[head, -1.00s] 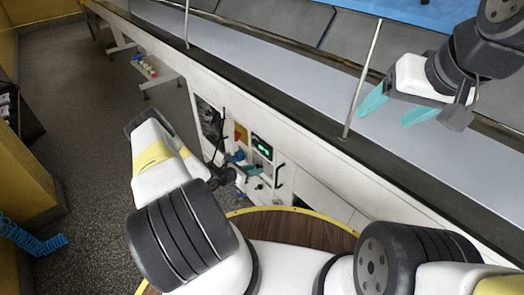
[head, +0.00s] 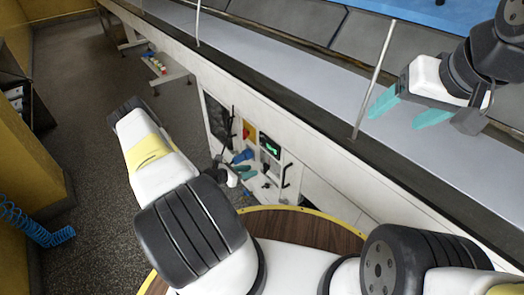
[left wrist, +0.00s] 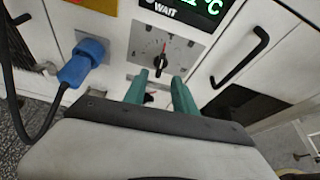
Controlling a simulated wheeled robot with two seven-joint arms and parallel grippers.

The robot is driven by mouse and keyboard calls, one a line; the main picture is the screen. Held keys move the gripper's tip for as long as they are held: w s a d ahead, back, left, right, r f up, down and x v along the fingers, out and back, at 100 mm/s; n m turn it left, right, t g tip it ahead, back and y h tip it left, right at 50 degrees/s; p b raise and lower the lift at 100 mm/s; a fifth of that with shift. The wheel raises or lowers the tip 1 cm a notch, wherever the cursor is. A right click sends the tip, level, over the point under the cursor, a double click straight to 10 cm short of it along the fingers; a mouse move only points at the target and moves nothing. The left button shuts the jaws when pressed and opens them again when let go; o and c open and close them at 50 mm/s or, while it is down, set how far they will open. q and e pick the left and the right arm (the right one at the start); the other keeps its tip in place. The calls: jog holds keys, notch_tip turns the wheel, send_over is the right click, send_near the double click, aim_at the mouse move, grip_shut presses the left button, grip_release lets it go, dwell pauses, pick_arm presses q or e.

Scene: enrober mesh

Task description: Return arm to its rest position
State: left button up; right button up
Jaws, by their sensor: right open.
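My left arm (head: 150,160) comes in from the lower left, bent outward over the floor. Its gripper (head: 243,172) is low in front of the control panel and partly hidden in the head view. In the left wrist view, the left gripper's two teal fingers (left wrist: 160,78) stand apart, pointing at a dial (left wrist: 162,58) with a dark knob and red pointer. The knob shows beyond the gap; contact cannot be told. My right gripper (head: 396,112) is open and empty above the conveyor at the right.
The panel has a lit green display (left wrist: 190,8) reading WAIT, a blue plug (left wrist: 82,62) with a black cable and a black handle (left wrist: 248,45). The conveyor edge (head: 290,95) runs diagonally above it. A yellow wall (head: 30,160) with a blue coiled hose (head: 40,230) stands left; floor lies between.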

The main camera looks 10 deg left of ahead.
dwell(0.4)
pick_arm(q)
jog(key=d+r+m+g+h, duration=0.1)
jog(key=d+r+m+g, duration=0.35)
jog(key=r, duration=0.75)
jog(key=d+r+m+g+h, duration=0.1)
jog(key=r+m, duration=0.6)
jog(key=r, duration=0.5)
jog(key=s+d+r+m+g+y, duration=0.1)
jog(key=s+d+r+m+y, duration=0.2)
jog(key=r, duration=0.5)
jog(key=s+d+r+m+g, duration=0.2)
jog(key=s+r+m, duration=0.25)
jog(key=r, duration=0.35)
jog(key=s+r+m+t+y, duration=0.2)
jog(key=s+r+m, duration=0.3)
jog(key=s, duration=0.5)
jog(key=s+a+r+m+t+y, duration=0.1)
jog(key=s+r+m+t+y, duration=0.1)
jog(key=s+r+m, duration=0.3)
jog(key=shift+s+r+m+y, duration=0.4)
jog(key=shift+s+r+y, duration=0.4)
jog(key=shift+s+r, duration=1.65)
